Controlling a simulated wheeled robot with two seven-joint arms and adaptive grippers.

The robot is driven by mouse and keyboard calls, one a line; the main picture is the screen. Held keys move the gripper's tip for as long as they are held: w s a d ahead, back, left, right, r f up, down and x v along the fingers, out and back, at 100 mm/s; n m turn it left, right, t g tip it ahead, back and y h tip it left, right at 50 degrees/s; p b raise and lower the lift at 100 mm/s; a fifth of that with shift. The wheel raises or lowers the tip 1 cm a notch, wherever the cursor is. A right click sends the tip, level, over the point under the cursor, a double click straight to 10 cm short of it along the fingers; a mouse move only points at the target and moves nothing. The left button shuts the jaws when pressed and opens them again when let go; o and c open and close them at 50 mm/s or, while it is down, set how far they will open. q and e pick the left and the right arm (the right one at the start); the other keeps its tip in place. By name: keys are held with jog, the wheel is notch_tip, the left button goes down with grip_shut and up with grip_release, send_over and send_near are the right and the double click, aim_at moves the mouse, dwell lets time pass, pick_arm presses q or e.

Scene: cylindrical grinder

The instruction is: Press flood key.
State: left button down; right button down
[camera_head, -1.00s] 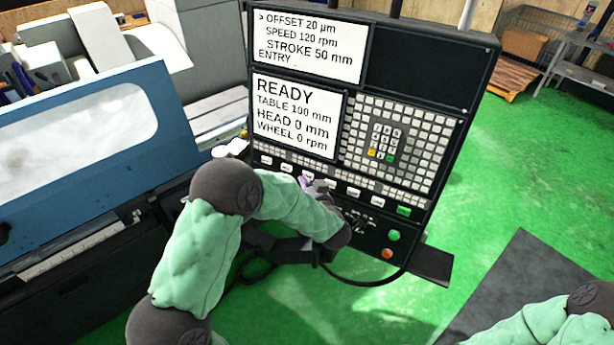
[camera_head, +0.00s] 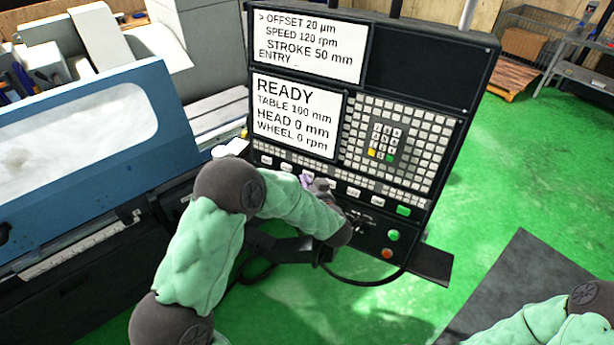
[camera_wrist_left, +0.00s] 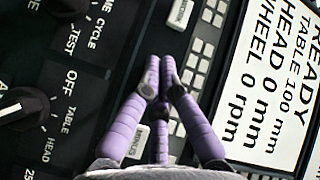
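My left gripper (camera_head: 308,181) is at the lower part of the control panel (camera_head: 420,60) in the head view, at the row of white keys. In the left wrist view its purple fingers (camera_wrist_left: 161,74) are drawn together at the tips, with nothing seen between them. The tips lie over the panel between one white key (camera_wrist_left: 180,12) above and another white key (camera_wrist_left: 137,141) below. I cannot read a flood label; that key may be hidden behind the fingers. Whether the tips touch the panel is unclear. My right gripper is out of view.
The panel has two white screens (camera_head: 293,117), one reading READY, a keypad (camera_head: 383,141), and green (camera_head: 393,235) and red-orange (camera_head: 387,253) buttons. Dark rotary knobs (camera_wrist_left: 22,108) lie left of the fingers in the wrist view. The blue machine cover (camera_head: 165,105) stands to the left.

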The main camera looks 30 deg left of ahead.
pick_arm(q)
jog(key=shift+s, duration=0.1)
jog(key=shift+s+r+p, duration=0.1)
jog(key=shift+s+p, duration=0.35)
jog(key=shift+s, duration=0.25)
jog(key=s+p, duration=0.1)
jog(key=s, duration=0.1)
jog(key=s+r+p, duration=0.1)
jog(key=s, duration=0.2)
dwell(0.5)
dwell(0.6)
